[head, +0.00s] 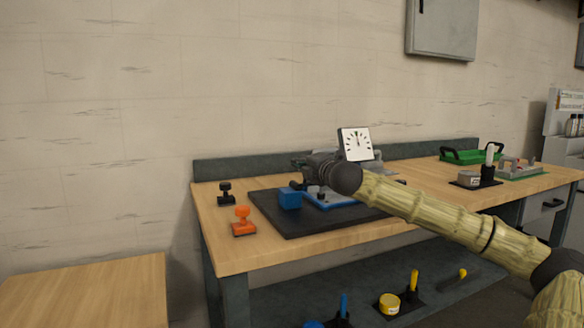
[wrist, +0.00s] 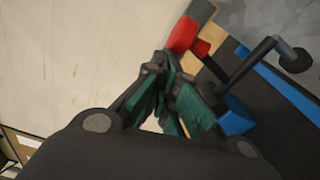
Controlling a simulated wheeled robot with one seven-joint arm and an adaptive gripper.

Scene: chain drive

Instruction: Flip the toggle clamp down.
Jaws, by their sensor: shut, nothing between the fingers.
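My gripper (head: 300,186) is above the left part of a black mat on the bench, beside a blue block. In the wrist view my gripper (wrist: 166,68) has its dark green fingers together, with nothing seen between them. A red grip-like part (wrist: 184,35), probably the toggle clamp's handle, lies just beyond the fingertips. Whether they touch cannot be told. Its lower end meets a smaller red piece; the clamp's base is not clear. In the head view I cannot make out the clamp; my gripper and arm cover that area.
A cranked grey arm with a dark knob (wrist: 294,58) stands right of the fingers. The blue block (head: 290,199) sits on the black mat (head: 290,225). An orange stand (head: 243,222) and a black stand (head: 226,193) are at left. A white dial (head: 355,143) stands behind my wrist.

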